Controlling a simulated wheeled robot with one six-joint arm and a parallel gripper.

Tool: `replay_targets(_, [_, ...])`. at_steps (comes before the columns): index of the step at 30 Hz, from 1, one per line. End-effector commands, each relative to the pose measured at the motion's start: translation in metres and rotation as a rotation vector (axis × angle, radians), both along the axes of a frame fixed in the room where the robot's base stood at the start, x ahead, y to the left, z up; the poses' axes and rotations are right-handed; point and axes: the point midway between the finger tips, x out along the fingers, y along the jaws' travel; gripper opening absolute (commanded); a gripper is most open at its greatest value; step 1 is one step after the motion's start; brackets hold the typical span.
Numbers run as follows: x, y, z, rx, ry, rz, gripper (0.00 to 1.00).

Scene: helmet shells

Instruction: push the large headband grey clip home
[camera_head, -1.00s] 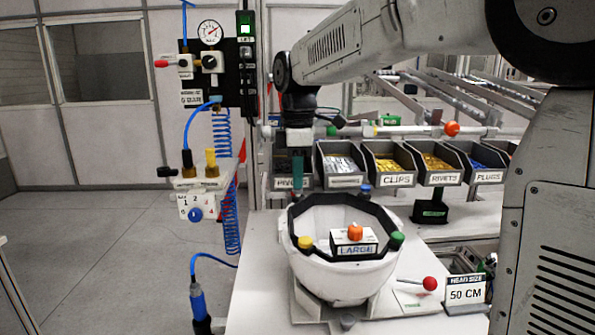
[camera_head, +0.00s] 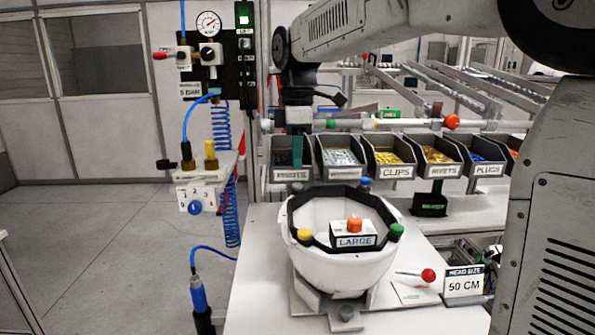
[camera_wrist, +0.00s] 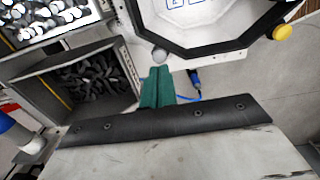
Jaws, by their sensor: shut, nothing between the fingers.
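The helmet shell (camera_head: 340,268) is a white bowl in a stand on the white table. The large black headband (camera_head: 317,241) lies around its rim and also shows in the wrist view (camera_wrist: 200,50). The grey clip (camera_wrist: 160,55) is a small round knob at a headband corner; how deep it sits I cannot tell. My gripper (camera_head: 297,163) has green fingers, shut and empty, above the shell's back left rim. In the wrist view its fingertips (camera_wrist: 160,70) point at the grey clip, just short of it in the picture; contact is not clear.
Yellow (camera_head: 304,234), green (camera_head: 396,230) and blue (camera_head: 364,184) clips sit around the headband. A box marked LARGE (camera_head: 352,240) with an orange knob stands inside. Labelled bins (camera_head: 395,172) line the back. A red-knobbed lever (camera_head: 428,275) and size sign (camera_head: 464,283) stand right.

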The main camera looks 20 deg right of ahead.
Motion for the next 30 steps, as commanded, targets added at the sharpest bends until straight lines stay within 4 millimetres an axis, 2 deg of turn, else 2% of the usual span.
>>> replay_targets(1, [0.001, 0.000, 0.015, 0.001, -0.004, 0.000, 0.00])
replay_targets(6, [0.001, 0.000, 0.055, 0.000, -0.006, 0.000, 0.00])
replay_targets(12, [0.001, 0.000, 0.087, 0.000, -0.006, 0.000, 0.00])
replay_targets(18, [0.001, 0.000, 0.100, 0.000, -0.006, 0.000, 0.00])
replay_targets(30, [0.000, 0.000, 0.100, 0.000, -0.006, 0.000, 0.00])
